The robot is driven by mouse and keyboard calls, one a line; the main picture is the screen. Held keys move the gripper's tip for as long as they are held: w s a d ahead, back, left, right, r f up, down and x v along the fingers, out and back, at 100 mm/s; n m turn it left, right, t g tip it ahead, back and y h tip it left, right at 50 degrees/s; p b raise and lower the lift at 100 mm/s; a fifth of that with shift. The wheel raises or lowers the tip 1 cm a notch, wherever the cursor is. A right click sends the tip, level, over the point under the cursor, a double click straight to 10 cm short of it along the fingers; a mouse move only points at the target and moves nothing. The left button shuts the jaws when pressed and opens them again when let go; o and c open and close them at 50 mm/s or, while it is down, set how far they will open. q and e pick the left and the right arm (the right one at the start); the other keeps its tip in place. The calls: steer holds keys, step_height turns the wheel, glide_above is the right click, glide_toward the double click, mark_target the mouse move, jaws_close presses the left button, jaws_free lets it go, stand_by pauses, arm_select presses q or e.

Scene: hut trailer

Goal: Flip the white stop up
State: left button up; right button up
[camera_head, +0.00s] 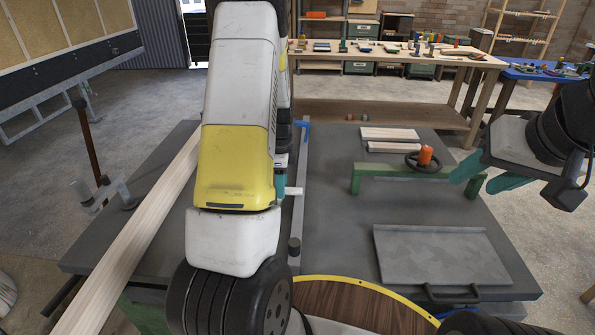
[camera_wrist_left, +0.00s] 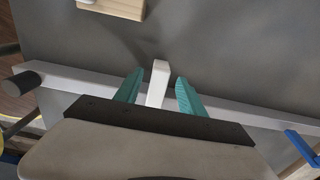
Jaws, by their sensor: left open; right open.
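The white stop (camera_wrist_left: 157,85) is a small white bar that stands across the grey rail in the left wrist view. A white end (camera_head: 294,191) that appears to be it shows beside the rail in the head view. My left gripper (camera_wrist_left: 158,88) is open, with one teal finger on each side of the stop and gaps between. In the head view my left gripper (camera_head: 281,184) is mostly hidden behind my own arm. My right gripper (camera_head: 478,178) is open and empty above the right side of the table, far from the stop.
The grey rail (camera_head: 297,222) runs along the dark table (camera_head: 338,215), with a dark knob (camera_head: 294,248) near its front and a blue part (camera_head: 303,125) at its far end. A long wooden plank (camera_head: 130,240) lies left. A green bracket (camera_head: 385,170) and metal plate (camera_head: 440,255) are right.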

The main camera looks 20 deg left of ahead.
arm_select(q)
jaws_close()
stand_by(1.5)
